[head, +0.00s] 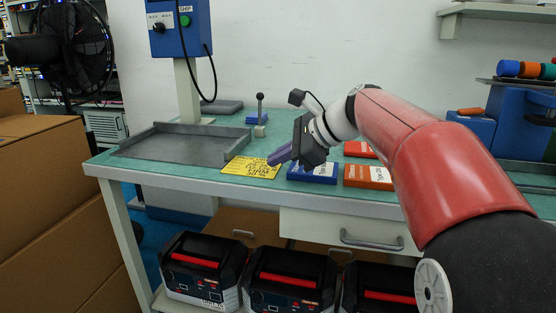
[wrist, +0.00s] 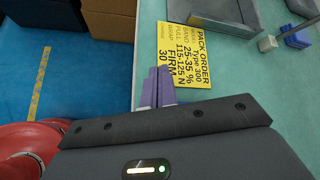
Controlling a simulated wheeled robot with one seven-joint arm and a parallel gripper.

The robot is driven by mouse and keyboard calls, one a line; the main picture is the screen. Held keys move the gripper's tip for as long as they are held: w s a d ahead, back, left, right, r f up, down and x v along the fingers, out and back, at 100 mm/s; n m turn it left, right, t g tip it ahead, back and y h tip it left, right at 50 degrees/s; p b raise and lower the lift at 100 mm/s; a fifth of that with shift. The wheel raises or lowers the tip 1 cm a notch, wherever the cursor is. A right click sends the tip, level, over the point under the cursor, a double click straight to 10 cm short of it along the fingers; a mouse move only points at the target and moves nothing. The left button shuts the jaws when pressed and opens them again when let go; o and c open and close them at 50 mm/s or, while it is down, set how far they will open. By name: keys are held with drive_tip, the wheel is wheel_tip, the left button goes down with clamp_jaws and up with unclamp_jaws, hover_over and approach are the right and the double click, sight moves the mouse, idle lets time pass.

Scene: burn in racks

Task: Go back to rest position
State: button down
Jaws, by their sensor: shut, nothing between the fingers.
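My gripper (head: 280,155) is at the end of the red and white arm, above the front part of the green bench top (head: 220,177). Its purple fingers are together with nothing between them, and they also show in the wrist view (wrist: 157,88). The fingers point left and down towards a yellow pack order card (head: 250,167), which lies near the bench's front edge. The card also shows in the wrist view (wrist: 202,50), just beyond the fingertips. The lower part of the card is partly hidden there by my gripper.
A grey tray (head: 170,152) lies left on the bench, near a blue control box (head: 180,28) on a post. A small lever (head: 260,115) stands behind the card. Blue (head: 313,173) and orange (head: 368,177) labelled boxes lie to the right. Black-and-red cases (head: 203,268) sit below. Cardboard boxes (head: 60,200) stand left.

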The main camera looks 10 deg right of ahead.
drive_tip(key=shift+s+f, duration=0.1)
drive_tip(key=shift+s, duration=0.1)
drive_tip(key=s+d+f+n+h, duration=0.3)
drive_tip(key=s+f+n, duration=0.2)
drive_tip(key=s, duration=0.4)
drive_tip(key=s+d+f+n+h+p, duration=0.1)
drive_tip(key=s+d+f+n+h, duration=0.2)
drive_tip(key=s+f+n, duration=0.3)
drive_tip(key=s+d+f+n+h+p, duration=0.1)
drive_tip(key=s+f+n, duration=0.4)
drive_tip(key=s, duration=0.7)
drive_tip(key=shift+s+d+f+n+h, duration=0.15)
drive_tip(key=shift+d+f+n+h, duration=0.2)
drive_tip(key=shift+d+n+h, duration=0.65)
